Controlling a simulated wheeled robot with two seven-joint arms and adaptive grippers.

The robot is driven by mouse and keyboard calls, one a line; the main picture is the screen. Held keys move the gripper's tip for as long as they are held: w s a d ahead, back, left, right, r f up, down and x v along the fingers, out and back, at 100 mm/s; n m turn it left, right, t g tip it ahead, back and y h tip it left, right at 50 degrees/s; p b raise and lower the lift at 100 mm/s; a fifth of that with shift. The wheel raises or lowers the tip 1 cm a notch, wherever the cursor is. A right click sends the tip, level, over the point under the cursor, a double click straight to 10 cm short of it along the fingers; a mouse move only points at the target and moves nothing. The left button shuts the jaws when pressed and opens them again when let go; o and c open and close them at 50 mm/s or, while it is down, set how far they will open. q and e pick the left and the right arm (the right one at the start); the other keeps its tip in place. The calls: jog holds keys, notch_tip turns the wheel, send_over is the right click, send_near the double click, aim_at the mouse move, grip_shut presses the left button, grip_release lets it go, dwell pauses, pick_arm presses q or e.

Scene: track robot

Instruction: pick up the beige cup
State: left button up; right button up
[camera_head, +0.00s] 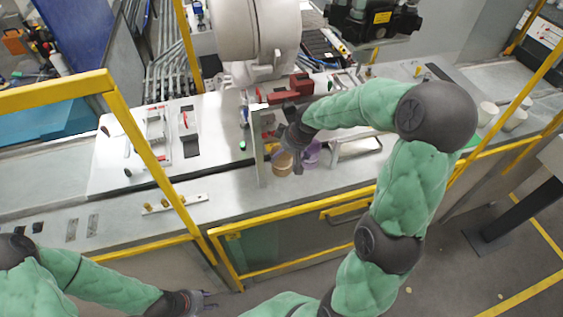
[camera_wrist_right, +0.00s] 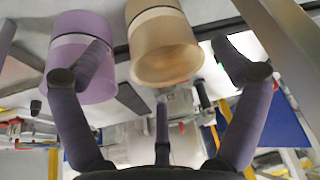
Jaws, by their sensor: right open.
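The beige cup (camera_head: 283,166) stands on the metal counter, partly hidden behind my right gripper. In the right wrist view the beige cup (camera_wrist_right: 164,52) sits between the spread fingers, just beyond them, with a dark band around it. A purple cup (camera_head: 312,153) stands right beside it. In the right wrist view one finger overlaps the purple cup (camera_wrist_right: 92,86). My right gripper (camera_head: 294,152) is open and empty; it also fills the lower part of the right wrist view (camera_wrist_right: 157,76). My left gripper (camera_head: 204,300) hangs low in front of the counter, its fingers small and unclear.
An upright metal plate (camera_head: 258,150) stands just left of the cups. Yellow rails (camera_head: 290,222) run along the counter's front. A large white machine arm (camera_head: 258,35) stands behind. Several pale cups (camera_head: 515,118) stand at the far right. A small strip with pegs (camera_head: 173,204) lies left.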

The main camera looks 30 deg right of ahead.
aim_at(283, 158)
jog(key=x, duration=0.5)
jog(key=shift+s+a, duration=0.1)
jog(key=c, duration=1)
